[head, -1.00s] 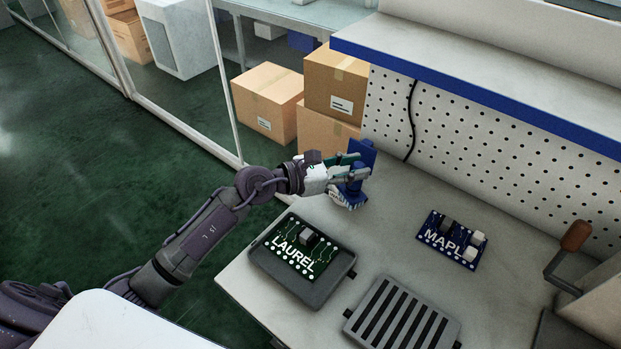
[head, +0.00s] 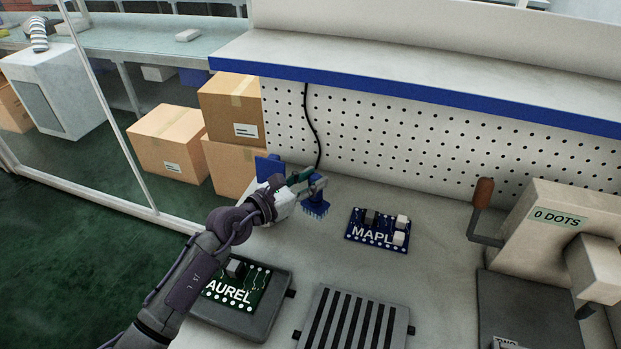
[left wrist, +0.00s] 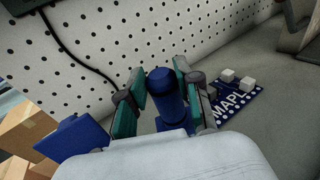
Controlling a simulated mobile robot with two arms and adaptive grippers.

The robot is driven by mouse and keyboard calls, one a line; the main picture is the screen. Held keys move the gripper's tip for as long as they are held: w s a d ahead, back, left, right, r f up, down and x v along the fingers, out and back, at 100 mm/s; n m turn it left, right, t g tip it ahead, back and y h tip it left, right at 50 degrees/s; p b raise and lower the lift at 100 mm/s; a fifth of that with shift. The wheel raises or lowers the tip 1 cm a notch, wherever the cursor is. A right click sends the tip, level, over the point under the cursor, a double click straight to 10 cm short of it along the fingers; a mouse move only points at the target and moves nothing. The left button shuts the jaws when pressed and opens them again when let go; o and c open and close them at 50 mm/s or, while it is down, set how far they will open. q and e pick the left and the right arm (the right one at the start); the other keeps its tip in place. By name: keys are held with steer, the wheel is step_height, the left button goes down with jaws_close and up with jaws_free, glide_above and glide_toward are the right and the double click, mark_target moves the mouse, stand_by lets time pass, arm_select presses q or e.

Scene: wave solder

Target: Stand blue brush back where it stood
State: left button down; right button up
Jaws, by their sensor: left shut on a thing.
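My left gripper (head: 303,182) is shut on the blue brush (head: 315,206) near the back left of the bench. The brush is roughly upright with its bristles down; whether they touch the bench top I cannot tell. In the left wrist view the brush's rounded handle (left wrist: 164,92) shows between the teal finger pads of the left gripper (left wrist: 157,98). A blue upright panel (head: 268,168) stands just left of the gripper, its lower part hidden behind the hand. It also shows in the left wrist view (left wrist: 75,138). My right gripper is not in view.
A blue MAPL-marked board (head: 377,229) lies right of the brush. A green board (head: 235,284) sits on a dark tray (head: 262,322) in front. A slotted grey plate (head: 352,322) and a lever press (head: 545,225) stand further right. A perforated wall (head: 420,140) closes the back.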

mark_target(310, 203)
arm_select(q)
step_height(310, 203, down, 5)
steer(key=b, duration=0.3)
steer(key=shift+r, duration=0.1)
steer(key=shift+f+b, duration=0.5)
steer(key=shift+b, duration=0.1)
steer(key=shift+f+b, duration=0.4)
steer(key=shift+f, duration=0.1)
steer(key=c, duration=0.7)
jaws_free()
